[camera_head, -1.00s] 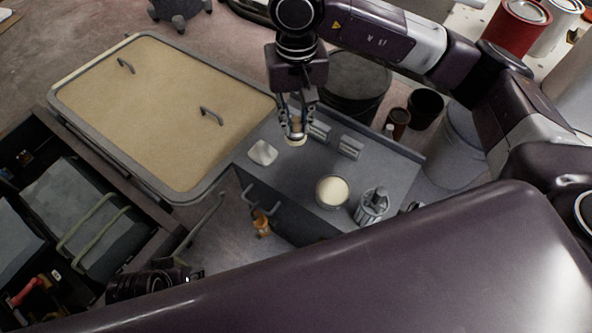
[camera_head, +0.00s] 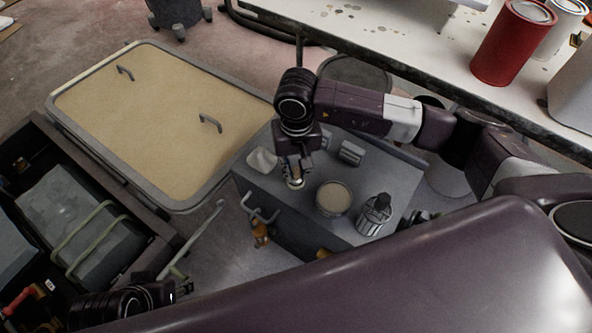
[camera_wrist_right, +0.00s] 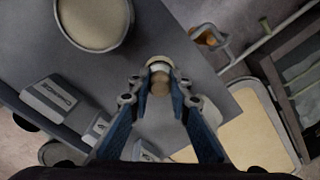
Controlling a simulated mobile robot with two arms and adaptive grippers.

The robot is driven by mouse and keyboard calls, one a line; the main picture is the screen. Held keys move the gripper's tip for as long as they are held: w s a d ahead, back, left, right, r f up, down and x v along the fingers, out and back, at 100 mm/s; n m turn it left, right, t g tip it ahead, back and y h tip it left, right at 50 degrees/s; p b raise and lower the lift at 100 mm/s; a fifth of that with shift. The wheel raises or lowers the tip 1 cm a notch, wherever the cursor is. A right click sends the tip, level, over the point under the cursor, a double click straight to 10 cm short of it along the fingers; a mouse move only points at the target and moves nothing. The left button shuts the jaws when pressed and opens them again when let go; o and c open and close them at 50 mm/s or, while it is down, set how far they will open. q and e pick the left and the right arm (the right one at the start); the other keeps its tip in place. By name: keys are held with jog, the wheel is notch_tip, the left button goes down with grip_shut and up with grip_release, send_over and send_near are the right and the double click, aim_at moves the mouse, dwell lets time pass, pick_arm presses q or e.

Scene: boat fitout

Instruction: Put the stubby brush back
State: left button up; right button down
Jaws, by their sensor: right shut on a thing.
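The stubby brush (camera_head: 296,184), with a pale end and a brownish body, is in my right gripper (camera_head: 294,176). The wrist view shows the brush (camera_wrist_right: 159,80) between the fingertips of that gripper (camera_wrist_right: 160,86), its pale end pointing away from the palm. It is over the grey cart top (camera_head: 290,208), left of a round tub (camera_head: 333,198) with cream contents; the tub also shows in the wrist view (camera_wrist_right: 93,20). Whether the brush touches the top is unclear. My left gripper (camera_head: 182,290) is at the lower left, dark and partly hidden.
A grey ribbed can (camera_head: 374,216) with a dark top stands right of the tub. A framed tan panel (camera_head: 160,120) lies left. A red can (camera_head: 512,42) stands on the back bench.

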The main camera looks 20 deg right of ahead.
aim_at(296, 169)
jog(key=shift+f, duration=0.15)
jog(key=c, duration=1.8)
grip_release()
pick_arm(q)
jog(key=shift+w+f, duration=0.1)
pick_arm(e)
jog(key=shift+r, duration=0.25)
notch_tip(296, 169, up, 5)
jog(key=shift+w+f+p, duration=0.1)
jog(key=shift+f+p, duration=0.05)
jog(key=shift+p, duration=0.35)
pick_arm(q)
jog(key=p+x, duration=0.1)
jog(key=x, duration=0.1)
jog(key=shift+w+d+f, duration=0.1)
jog(key=shift+f, duration=0.15)
pick_arm(e)
notch_tip(296, 169, up, 7)
